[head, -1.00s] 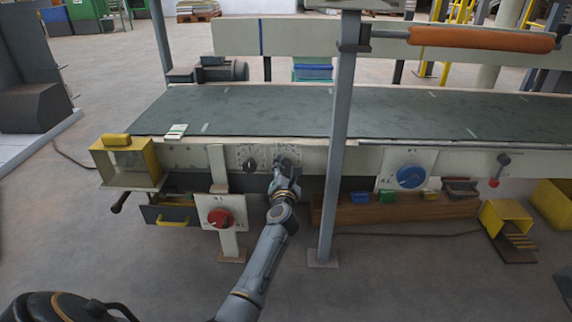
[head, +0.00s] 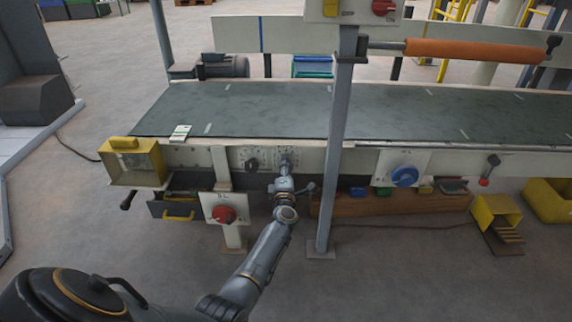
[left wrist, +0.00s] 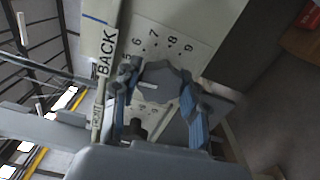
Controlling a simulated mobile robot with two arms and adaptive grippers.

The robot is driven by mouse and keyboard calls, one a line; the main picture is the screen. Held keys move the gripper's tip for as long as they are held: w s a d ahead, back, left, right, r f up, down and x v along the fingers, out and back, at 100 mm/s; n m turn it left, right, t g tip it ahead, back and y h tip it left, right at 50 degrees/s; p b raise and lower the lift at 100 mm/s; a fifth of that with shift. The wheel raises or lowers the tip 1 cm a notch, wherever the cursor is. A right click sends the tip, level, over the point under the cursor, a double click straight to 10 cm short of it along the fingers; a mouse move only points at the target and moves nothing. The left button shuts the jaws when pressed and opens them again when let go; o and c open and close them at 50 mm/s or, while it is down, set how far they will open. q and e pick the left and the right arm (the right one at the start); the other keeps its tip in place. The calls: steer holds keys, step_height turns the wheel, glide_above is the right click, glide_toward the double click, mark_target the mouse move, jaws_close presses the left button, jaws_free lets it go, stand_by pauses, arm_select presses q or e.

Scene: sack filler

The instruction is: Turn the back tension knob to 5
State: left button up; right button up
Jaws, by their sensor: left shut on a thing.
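The back tension knob (left wrist: 164,80) is a grey lobed knob in the left wrist view, on a pale dial plate (left wrist: 190,28) marked BACK, with 6, 7, 8 and 9 readable. In the head view my left gripper (head: 285,172) reaches the machine's front panel and hides most of the knob. A second, dark knob (head: 252,165) sits just left of it. My right gripper is not in view.
A grey post (head: 335,150) stands close to the right of my left arm. A red knob (head: 224,215) on a white plate is lower left, and a blue knob (head: 405,177) is to the right. The conveyor belt (head: 270,110) lies above the panel.

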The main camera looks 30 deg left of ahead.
arm_select(q)
steer(key=shift+f+m, duration=0.1)
steer(key=shift+m, duration=0.5)
steer(key=o, duration=1.2)
steer(key=shift+c, duration=0.2)
steer(key=v, duration=0.7)
steer(key=shift+s+d, duration=0.2)
steer(key=shift+s, duration=0.05)
